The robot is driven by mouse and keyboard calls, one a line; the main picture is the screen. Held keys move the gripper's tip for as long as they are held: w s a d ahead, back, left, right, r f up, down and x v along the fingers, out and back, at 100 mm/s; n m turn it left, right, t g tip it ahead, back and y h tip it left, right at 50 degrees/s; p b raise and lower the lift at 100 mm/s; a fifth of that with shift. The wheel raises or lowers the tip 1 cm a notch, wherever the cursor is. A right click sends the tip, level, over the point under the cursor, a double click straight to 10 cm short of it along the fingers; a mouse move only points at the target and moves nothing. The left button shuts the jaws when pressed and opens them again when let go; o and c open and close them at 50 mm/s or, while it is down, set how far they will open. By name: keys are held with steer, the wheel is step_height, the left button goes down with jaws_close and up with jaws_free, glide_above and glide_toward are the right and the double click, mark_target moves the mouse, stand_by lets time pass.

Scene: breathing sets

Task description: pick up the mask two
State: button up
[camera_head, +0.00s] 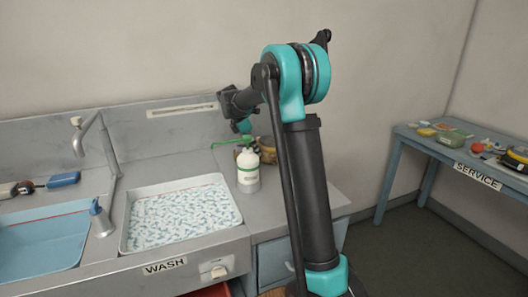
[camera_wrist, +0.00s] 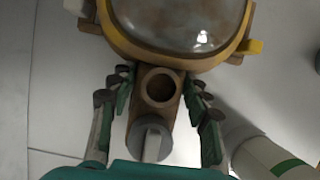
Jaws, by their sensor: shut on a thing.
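The mask (camera_wrist: 183,22) fills the top of the wrist view, with a clear, mottled visor in a yellow rim. A brown snout with a round opening and a grey round end points toward my gripper (camera_wrist: 158,92). My fingers are shut on this brown snout, one on each side. In the head view the mask (camera_head: 268,152) is a small brown and yellow shape on the counter behind a white bottle, partly hidden by the bottle and my arm. I cannot tell whether it touches the counter. No number shows on it.
The white bottle (camera_head: 248,172) with a green band stands close to the mask; it also shows in the wrist view (camera_wrist: 262,152). Left are a wash tray (camera_head: 128,240), a blue basin (camera_head: 45,245) and a tap (camera_head: 100,140). A service table (camera_head: 432,146) stands far right.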

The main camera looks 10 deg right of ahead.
step_height(320, 180, up, 20)
stand_by(0.6)
stand_by(0.5)
